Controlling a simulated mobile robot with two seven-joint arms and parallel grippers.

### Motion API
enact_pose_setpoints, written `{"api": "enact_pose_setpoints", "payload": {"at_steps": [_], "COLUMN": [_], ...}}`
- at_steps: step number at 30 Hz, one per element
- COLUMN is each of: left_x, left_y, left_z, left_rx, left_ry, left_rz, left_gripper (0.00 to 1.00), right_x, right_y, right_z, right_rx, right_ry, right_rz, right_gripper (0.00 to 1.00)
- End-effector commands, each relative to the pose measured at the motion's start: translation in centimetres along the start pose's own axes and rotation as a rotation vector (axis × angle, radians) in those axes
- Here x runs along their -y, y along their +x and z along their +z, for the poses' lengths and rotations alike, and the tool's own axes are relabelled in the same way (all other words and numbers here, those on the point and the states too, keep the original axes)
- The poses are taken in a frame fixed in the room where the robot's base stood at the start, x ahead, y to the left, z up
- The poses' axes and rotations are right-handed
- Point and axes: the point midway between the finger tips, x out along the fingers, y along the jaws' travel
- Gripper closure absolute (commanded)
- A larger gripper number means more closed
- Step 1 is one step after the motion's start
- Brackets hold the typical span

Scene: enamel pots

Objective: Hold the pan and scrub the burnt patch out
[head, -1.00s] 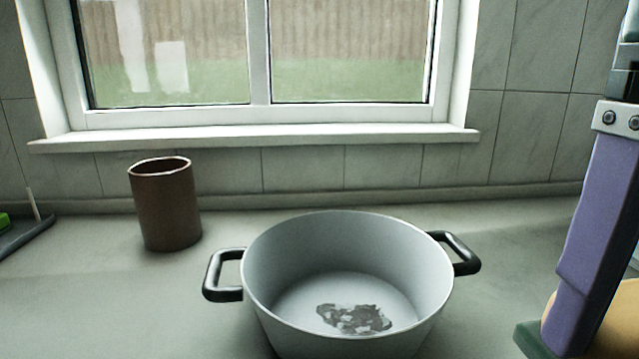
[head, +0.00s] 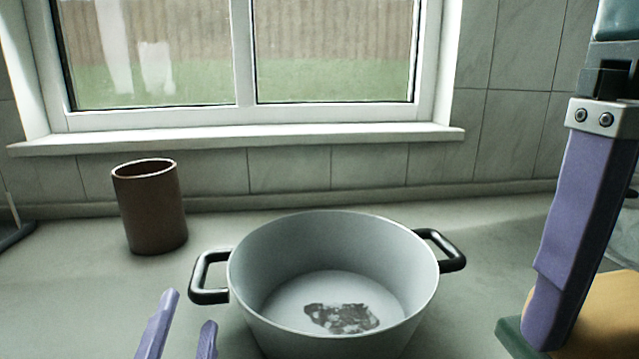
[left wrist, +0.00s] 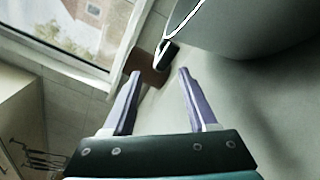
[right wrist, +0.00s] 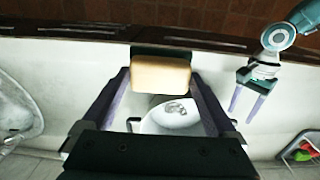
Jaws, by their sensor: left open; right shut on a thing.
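A white pan (head: 255,318) with two black handles stands on the counter. A dark, mottled burnt patch (head: 342,318) lies on its inside floor. My left gripper (head: 188,310) is open and empty, below and left of the pan's left handle (head: 196,280). In the left wrist view that handle (left wrist: 169,52) shows just beyond the open fingertips. My right gripper (right wrist: 160,78) is shut on a sponge (right wrist: 160,76), yellow with a green side. The sponge (head: 600,315) is right of the pan and apart from it in the head view. The pan's outer bottom is hidden.
A brown cup (head: 150,215) stands behind and left of the pan, near the tiled wall. A dark tray (head: 14,234) is at the far left edge. The counter between cup and pan is clear.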

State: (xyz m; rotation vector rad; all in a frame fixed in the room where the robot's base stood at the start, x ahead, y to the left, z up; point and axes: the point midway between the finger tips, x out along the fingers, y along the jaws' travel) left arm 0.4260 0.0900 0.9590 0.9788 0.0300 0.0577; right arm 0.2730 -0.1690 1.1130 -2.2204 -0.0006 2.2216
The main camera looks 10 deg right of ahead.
Motion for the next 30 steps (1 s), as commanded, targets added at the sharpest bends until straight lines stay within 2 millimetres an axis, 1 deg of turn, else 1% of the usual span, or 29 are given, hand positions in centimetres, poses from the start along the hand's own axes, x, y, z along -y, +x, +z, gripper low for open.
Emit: {"api": "enact_pose_setpoints", "payload": {"at_steps": [1, 6, 9, 12, 19, 30], "left_x": [0.0, 0.0, -0.1, 0.1, 0.0, 0.0], "left_y": [1.0, 3.8, 5.4, 6.5, 8.1, 8.4], "left_z": [0.1, 0.1, 0.1, 0.1, 0.0, 0.0], "left_rx": [0.002, 0.002, 0.003, 0.002, 0.001, 0.001], "left_ry": [0.003, 0.004, 0.005, 0.004, 0.003, 0.003], "left_rz": [0.001, 0.000, 0.000, -0.002, -0.001, -0.001], "left_gripper": [0.42, 0.42, 0.42, 0.42, 0.42, 0.42], "right_x": [0.0, 0.0, 0.0, 0.0, 0.0, 0.0], "right_y": [0.0, 0.0, 0.0, 0.0, 0.0, 0.0], "right_z": [0.0, 0.0, 0.0, 0.0, 0.0, 0.0], "right_rx": [0.000, 0.000, 0.000, 0.000, 0.000, 0.000], "right_ry": [0.000, 0.000, 0.000, 0.000, 0.000, 0.000], "right_rz": [0.000, 0.000, 0.000, 0.000, 0.000, 0.000], "right_gripper": [0.52, 0.52, 0.52, 0.52, 0.52, 0.52]}}
